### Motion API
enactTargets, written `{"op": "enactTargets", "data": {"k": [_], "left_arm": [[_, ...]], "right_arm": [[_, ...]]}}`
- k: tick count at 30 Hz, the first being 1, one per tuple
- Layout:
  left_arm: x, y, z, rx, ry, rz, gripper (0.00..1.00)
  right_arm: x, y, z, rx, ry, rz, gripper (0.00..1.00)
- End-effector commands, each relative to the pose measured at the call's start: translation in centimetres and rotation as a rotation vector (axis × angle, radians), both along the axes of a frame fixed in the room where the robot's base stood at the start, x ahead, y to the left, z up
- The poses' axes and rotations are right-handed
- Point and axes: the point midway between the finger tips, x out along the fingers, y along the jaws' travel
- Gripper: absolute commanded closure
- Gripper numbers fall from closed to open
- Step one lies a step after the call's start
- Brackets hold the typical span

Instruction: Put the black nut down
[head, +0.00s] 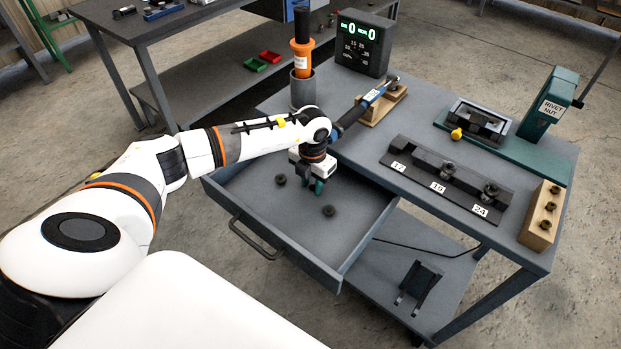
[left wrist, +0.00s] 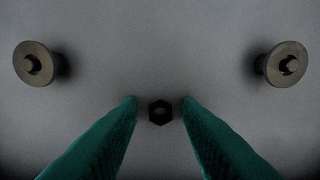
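The black nut (left wrist: 161,112) is a small dark hexagon with a hole, seen in the left wrist view. It appears to lie flat on the grey floor of the open drawer (head: 249,204), between my left fingertips with a gap on each side. My left gripper (head: 315,186) points down into the drawer with green fingers. The fingers (left wrist: 161,103) are open and touch nothing that I can see. In the head view the nut is hidden by the gripper. My right gripper is not in view.
Two dark flanged parts (head: 280,180) (head: 328,211) lie in the drawer on either side of the gripper. On the bench stand a numbered socket rack (head: 446,178), a wooden block with nuts (head: 541,214), a torque wrench (head: 364,103), a display box (head: 364,44) and an orange-handled tool (head: 302,55).

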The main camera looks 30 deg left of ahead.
Motion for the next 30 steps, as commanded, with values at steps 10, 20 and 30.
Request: {"op": "enactTargets", "data": {"k": [10, 20, 30], "left_arm": [[0.0, 0.0, 7.4, 0.002, -0.002, -0.005, 0.64], [0.0, 0.0, 12.0, 0.004, -0.001, -0.003, 0.64], [0.0, 0.1, 12.4, 0.004, 0.0, -0.002, 0.64]], "right_arm": [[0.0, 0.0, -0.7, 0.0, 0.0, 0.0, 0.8], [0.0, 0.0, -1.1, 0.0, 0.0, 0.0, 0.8], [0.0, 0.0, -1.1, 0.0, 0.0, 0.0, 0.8]]}}
